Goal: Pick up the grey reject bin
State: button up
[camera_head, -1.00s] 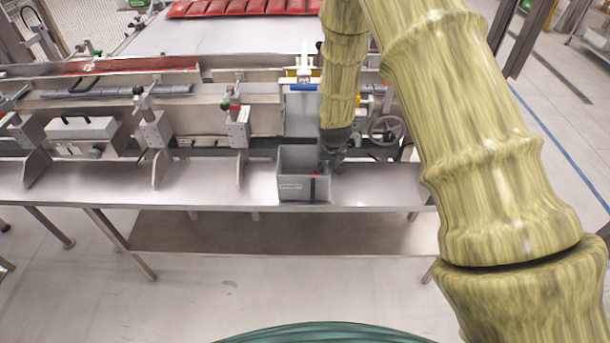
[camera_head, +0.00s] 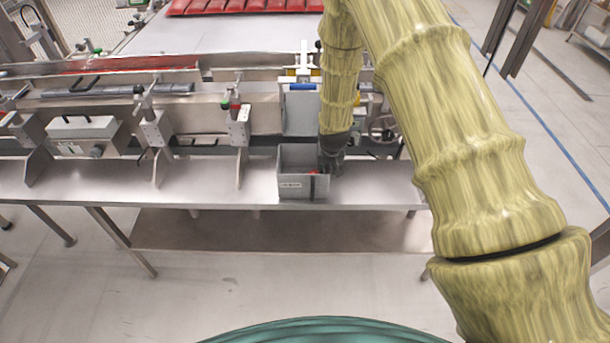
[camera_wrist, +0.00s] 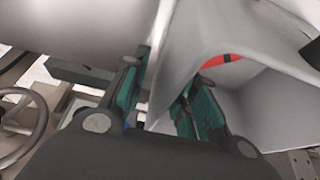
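The grey reject bin (camera_head: 292,188) stands upright on the steel shelf, with its open top facing up and a small label on its front. My gripper (camera_head: 327,165) points down at the bin's right side. In the wrist view, the bin's wall (camera_wrist: 176,72) runs between my two teal-padded fingers (camera_wrist: 165,95). One finger is on the inner side and the other on the outer side. The fingers look spread, and I see no clear grip on the wall. Something red (camera_wrist: 222,60) shows inside the bin. My arm hides part of the bin's right side.
The steel shelf (camera_head: 230,187) is clear left and right of the bin. Machine rails and clamps (camera_head: 239,125) stand close behind it. A handwheel (camera_head: 382,130) is behind, to the right. Red packs (camera_head: 240,7) lie on the far belt.

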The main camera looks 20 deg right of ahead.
jog(key=shift+f, duration=0.15)
jog(key=shift+c, duration=0.4)
grip_shut()
